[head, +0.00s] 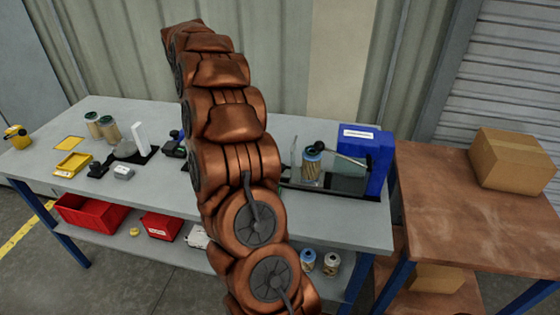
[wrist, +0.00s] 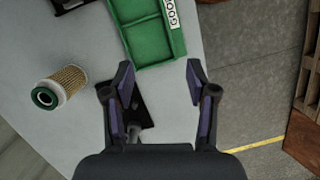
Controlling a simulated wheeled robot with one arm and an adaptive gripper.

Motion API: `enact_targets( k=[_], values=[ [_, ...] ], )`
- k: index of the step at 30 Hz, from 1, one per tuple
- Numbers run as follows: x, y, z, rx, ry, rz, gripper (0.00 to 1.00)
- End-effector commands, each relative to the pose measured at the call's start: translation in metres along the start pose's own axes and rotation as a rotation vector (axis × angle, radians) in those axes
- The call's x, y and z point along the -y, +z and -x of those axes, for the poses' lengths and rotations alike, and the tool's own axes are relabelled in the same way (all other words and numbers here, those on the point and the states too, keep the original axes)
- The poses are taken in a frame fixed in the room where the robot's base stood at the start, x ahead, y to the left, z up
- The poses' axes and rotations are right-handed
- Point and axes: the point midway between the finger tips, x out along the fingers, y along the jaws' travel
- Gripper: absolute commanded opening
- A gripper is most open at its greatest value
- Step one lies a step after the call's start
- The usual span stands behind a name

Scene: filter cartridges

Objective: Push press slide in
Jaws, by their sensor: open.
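The blue press (head: 380,155) stands at the right end of the grey workbench in the head view, with a black lever on it. A filter cartridge (head: 311,167) with a blue top stands upright on its dark base, beside a clear panel. I cannot tell how far in the slide is. My gripper (wrist: 160,82) is open and empty in the wrist view, above the grey bench edge. A black bracket-like part (wrist: 132,105) lies below it, partly covered by the left finger. In the head view my arm hides the bench middle, and my gripper is not visible.
A green tray (wrist: 150,42) labelled GOOD and a cartridge with a green end (wrist: 60,88) lie near my gripper. Red bins (head: 92,214) sit on the lower shelf. A brown table (head: 450,205) with a cardboard box (head: 511,160) stands right of the bench.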

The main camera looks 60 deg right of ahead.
Motion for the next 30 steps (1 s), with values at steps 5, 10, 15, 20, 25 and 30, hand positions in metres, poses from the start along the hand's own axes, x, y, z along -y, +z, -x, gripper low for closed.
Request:
enact_targets(
  k=[5, 10, 15, 20, 25, 30],
  values=[
    [-0.064, 0.006, -0.021, 0.036, -0.005, -0.044, 0.57],
    [-0.118, 0.024, -0.045, 0.075, -0.011, -0.087, 0.57],
    [-0.153, 0.042, -0.064, 0.109, -0.016, -0.118, 0.57],
    [-0.169, 0.052, -0.073, 0.122, -0.018, -0.134, 0.57],
    [-0.173, 0.056, -0.078, 0.127, -0.019, -0.138, 0.57],
    [-0.172, 0.058, -0.091, 0.13, -0.021, -0.135, 0.57]
  ],
)
